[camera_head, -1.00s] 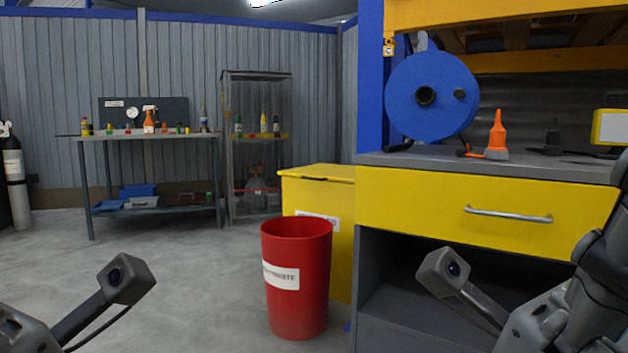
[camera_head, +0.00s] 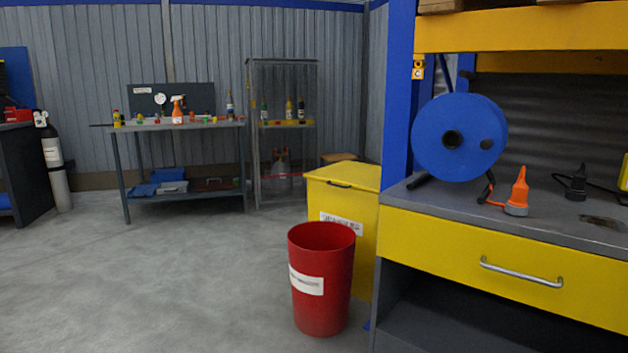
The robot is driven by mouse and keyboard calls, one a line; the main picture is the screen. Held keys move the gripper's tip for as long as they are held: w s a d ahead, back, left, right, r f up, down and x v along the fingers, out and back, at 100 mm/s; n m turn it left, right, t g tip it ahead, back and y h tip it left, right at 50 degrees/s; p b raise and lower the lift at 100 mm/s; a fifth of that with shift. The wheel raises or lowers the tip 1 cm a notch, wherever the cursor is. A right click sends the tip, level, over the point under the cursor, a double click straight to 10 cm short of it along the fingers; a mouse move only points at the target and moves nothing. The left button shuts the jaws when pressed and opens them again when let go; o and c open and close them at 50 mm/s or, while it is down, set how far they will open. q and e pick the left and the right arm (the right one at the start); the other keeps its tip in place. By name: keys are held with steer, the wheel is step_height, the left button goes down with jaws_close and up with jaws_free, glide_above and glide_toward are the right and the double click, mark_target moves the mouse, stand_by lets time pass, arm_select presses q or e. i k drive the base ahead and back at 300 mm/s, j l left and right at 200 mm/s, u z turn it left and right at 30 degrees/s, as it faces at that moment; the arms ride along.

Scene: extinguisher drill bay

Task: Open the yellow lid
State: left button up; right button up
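The yellow lid (camera_head: 345,175) lies shut on top of a yellow bin (camera_head: 365,245) right of the picture's middle. A dark handle (camera_head: 338,185) shows at the lid's front edge, and a white label is on the bin's front. The red bucket in front hides the bin's lower front. Neither of my grippers is in view.
A red bucket (camera_head: 322,280) stands on the floor before the bin. A workbench with a yellow drawer (camera_head: 480,260) and a blue reel (camera_head: 458,138) is at the right. A table (camera_head: 175,126) and a shelf rack (camera_head: 283,130) stand behind. The floor at left is clear.

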mark_target(344, 174)
steer(key=j+u, duration=0.3)
steer(key=i+j+u, duration=0.1)
steer(key=j+u, duration=0.2)
steer(key=j, duration=0.15)
steer(key=i+j+u, duration=0.1)
steer(key=j+u, duration=0.2)
steer(key=i+j+u, duration=0.3)
steer(key=i+j, duration=0.8)
steer(key=i+l+z, duration=0.2)
steer(key=i+z, duration=0.25)
steer(key=i, duration=0.15)
steer(key=i+z, duration=0.5)
steer(key=i+j+z, duration=0.45)
steer(key=i, duration=0.2)
steer(key=i+l+z, duration=0.4)
steer(key=i, duration=0.45)
steer(key=i+z, duration=0.35)
steer(key=i, duration=0.5)
